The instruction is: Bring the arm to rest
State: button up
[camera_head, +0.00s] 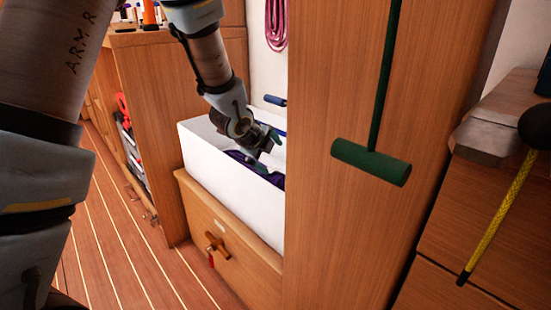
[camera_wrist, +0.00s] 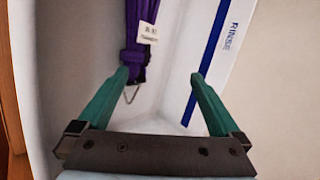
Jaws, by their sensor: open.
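My gripper (camera_head: 262,150) reaches down into a white bin (camera_head: 222,163) standing on a wooden drawer unit. In the wrist view its two green fingers (camera_wrist: 163,88) are spread apart with nothing between the tips. In the head view, purple (camera_head: 262,170) shows in the bin beneath the gripper. The bin's lower inside is partly hidden by its front wall and my gripper.
A wooden panel (camera_head: 335,230) stands right of the bin, with a green T-handled bar (camera_head: 372,162) in front of it. A pink coil (camera_head: 276,22) hangs behind. A wooden cabinet (camera_head: 150,120) stands left. A white board marked RINSE (camera_wrist: 222,50) shows in the wrist view.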

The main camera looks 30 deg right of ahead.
jog(key=shift+v, duration=1.8)
jog(key=shift+r+p, duration=0.1)
jog(key=shift+p, duration=0.25)
